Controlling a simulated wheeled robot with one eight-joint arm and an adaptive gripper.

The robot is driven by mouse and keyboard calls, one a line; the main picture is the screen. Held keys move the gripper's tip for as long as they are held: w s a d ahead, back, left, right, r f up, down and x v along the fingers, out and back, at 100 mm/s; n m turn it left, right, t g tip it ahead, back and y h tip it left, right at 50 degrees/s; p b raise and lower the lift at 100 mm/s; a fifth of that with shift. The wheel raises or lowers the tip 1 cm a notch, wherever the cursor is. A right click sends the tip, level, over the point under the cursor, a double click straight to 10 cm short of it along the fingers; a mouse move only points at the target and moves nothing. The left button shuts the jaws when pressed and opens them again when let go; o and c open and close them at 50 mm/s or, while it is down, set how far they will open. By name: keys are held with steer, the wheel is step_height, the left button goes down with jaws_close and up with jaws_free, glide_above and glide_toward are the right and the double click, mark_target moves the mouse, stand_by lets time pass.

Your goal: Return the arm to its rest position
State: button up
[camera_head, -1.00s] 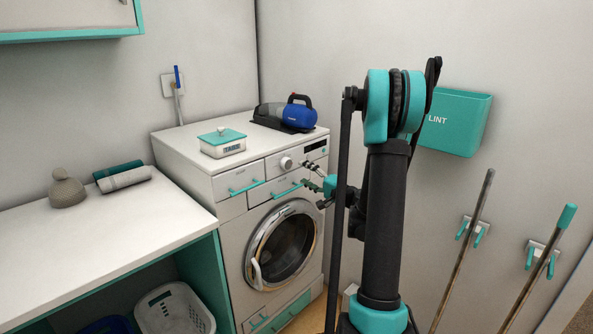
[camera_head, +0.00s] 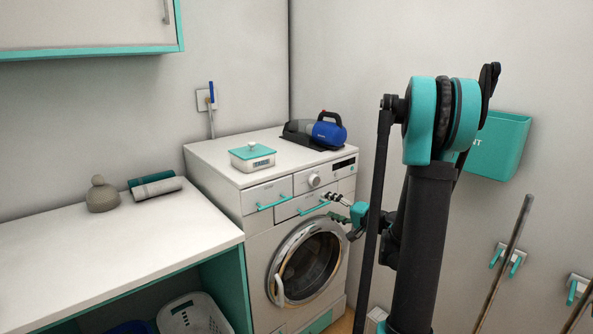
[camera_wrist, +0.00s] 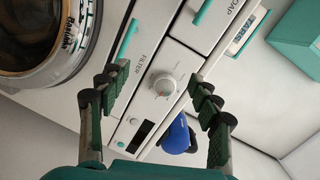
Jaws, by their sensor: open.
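My gripper (camera_head: 335,207) is open in front of the upper part of the white washing machine (camera_head: 212,190), near its drawers and dial. No object shows between its fingers. In the wrist view, the two dark green fingers of my gripper (camera_wrist: 156,82) are spread apart, with the dial (camera_wrist: 163,86) of the machine behind the gap. My arm is raised and folded, standing tall at the right of the head view. I cannot tell whether the fingertips touch the machine.
A tabs box (camera_head: 252,157) and a blue hand vacuum (camera_head: 328,131) sit on the machine. A white counter (camera_head: 90,245) with rolled towels (camera_head: 156,188) stands at left. A teal lint bin (camera_head: 497,147) and poles (camera_head: 507,255) are on the right wall.

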steer(key=s+a+f+n+g+h, duration=0.2)
steer(key=s+a+f+g, duration=0.1)
steer(key=s, duration=0.4)
steer(key=s+a+f+n+g+h, duration=0.2)
steer(key=s+a+f+g, duration=0.15)
steer(key=s, duration=0.35)
steer(key=s+d+f+n+g+h, duration=0.1)
steer(key=s+d+f+h, duration=0.2)
steer(key=s, duration=0.4)
steer(key=s+d+f+n+g+h, duration=0.1)
steer(key=s+d+f+h, duration=0.2)
steer(key=s+d, duration=0.2)
steer(key=s, duration=0.2)
steer(key=shift+s+n+h, duration=0.3)
steer(key=shift+s+n, duration=0.1)
steer(key=shift+f, duration=0.1)
